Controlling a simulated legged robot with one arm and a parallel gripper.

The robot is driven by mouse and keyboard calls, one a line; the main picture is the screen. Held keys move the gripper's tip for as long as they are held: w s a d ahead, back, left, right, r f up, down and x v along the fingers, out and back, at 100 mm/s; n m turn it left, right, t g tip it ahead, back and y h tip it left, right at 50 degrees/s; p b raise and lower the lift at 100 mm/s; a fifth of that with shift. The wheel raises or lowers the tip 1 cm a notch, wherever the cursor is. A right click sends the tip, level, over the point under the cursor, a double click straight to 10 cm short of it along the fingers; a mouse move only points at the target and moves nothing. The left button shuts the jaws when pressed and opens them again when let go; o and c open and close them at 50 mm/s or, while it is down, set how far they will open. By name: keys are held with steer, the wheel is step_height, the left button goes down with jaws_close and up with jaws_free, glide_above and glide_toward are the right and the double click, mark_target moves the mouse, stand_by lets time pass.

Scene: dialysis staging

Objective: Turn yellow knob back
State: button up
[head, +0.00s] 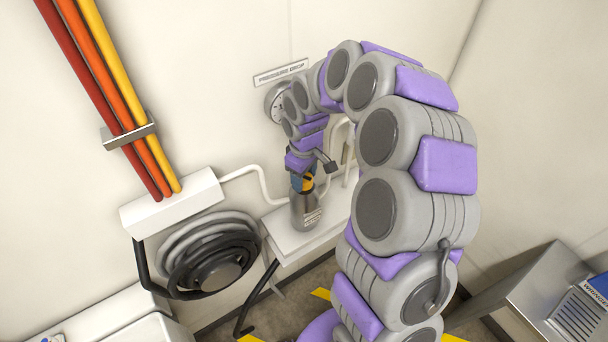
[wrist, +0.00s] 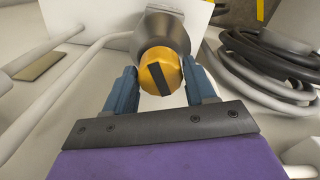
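The yellow knob (wrist: 147,76) is round, with a black bar across its face that leans slightly off upright in the wrist view. It sits on top of a grey metal bottle-shaped body, which shows in the head view (head: 306,214). My gripper (wrist: 160,76) has one blue finger on each side of the knob, and no clear gap shows between the fingers and its sides. In the head view my gripper (head: 303,182) comes down from above onto the knob, and the fingers hide much of it.
The body stands on a white ledge (head: 284,243) against the wall. A coiled black and grey hose (head: 212,252) hangs to its left. A round gauge (head: 274,104) and pale pipes are close to my arm. A metal table (head: 540,290) stands at the right.

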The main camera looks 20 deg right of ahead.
steer(key=c, duration=0.6)
steer(key=m, duration=0.5)
steer(key=shift+m+p, duration=0.3)
steer(key=shift+m, duration=0.1)
steer(key=m+p, duration=0.1)
steer(key=m, duration=0.4)
steer(key=m+p, duration=0.2)
steer(key=m, duration=0.4)
steer(key=shift+d+r+m, duration=0.1)
steer(key=shift+m, duration=0.3)
steer(key=m+p, duration=0.3)
steer(key=m, duration=0.3)
steer(key=shift+m, duration=0.3)
